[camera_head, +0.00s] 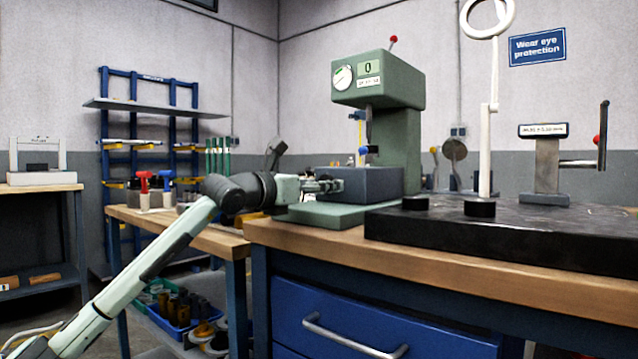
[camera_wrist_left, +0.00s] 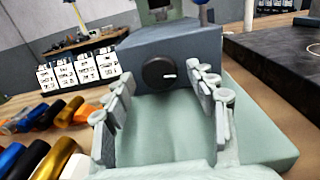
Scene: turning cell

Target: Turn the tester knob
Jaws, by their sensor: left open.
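The tester is a green machine (camera_head: 378,82) on the bench, with a gauge, a small display and a grey block (camera_head: 372,184) on a pale green base (camera_head: 335,214). In the left wrist view the black round knob (camera_wrist_left: 159,72) with a white mark sits on the front face of the grey block (camera_wrist_left: 200,48). My left gripper (camera_wrist_left: 163,108) is open, its two fingers to either side of and in front of the knob, with space between them and it. In the head view the left gripper (camera_head: 335,184) is beside the grey block, and the knob is hidden. My right gripper is not in view.
A black plate (camera_head: 530,238) with a white stand and a grey post lies right of the tester on the wooden bench (camera_head: 300,240). A blue rack (camera_head: 150,130) stands behind.

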